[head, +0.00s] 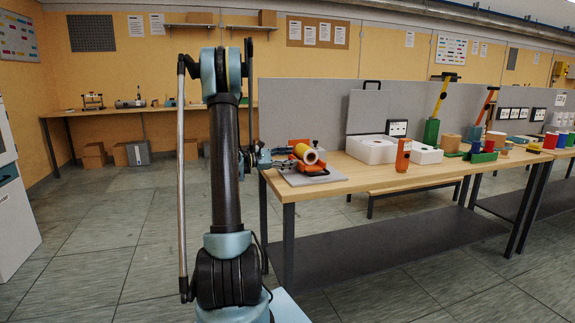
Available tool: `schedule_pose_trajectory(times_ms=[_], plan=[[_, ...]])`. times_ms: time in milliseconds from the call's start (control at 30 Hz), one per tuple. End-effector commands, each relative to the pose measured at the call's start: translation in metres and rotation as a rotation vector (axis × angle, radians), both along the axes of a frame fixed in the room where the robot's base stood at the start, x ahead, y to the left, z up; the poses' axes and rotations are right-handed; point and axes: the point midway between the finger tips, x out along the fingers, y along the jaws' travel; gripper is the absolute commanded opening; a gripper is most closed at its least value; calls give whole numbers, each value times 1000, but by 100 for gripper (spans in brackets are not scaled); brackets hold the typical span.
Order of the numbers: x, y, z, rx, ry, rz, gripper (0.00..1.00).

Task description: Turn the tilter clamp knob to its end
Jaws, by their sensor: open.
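The tilter appears to be the small orange-red device (309,168) on a grey plate (318,178) at the left end of the near workbench. A yellow roll (305,153) lies tilted across it. Small dark parts sit around it, but I cannot tell which is the clamp knob. My arm stands in the foreground and hides part of the view. My gripper (279,157) shows small and partly hidden behind the arm, just left of the tilter. It is open, with nothing visibly held. I cannot tell if it touches the tilter.
The wooden workbench (345,182) also holds a white open case (370,149), an orange bottle (403,154) and a white box (426,154). A grey partition (300,100) stands behind. Green stands and coloured cups are farther right. The floor at left is clear.

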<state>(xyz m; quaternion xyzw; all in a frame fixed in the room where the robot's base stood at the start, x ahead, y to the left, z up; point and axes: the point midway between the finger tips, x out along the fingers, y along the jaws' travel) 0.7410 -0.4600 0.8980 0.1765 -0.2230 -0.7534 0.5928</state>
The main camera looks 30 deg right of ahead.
Motion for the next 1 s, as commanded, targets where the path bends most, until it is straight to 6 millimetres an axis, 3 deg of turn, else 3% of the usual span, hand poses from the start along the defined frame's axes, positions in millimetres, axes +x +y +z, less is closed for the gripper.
schedule_pose_trajectory(times_ms=[200,433,633,1000], plan=[[2,0,37,-2,1,3,55],[2,0,66,-3,2,3,55],[2,0,75,-3,2,3,55],[4,4,73,0,14,4,55]])
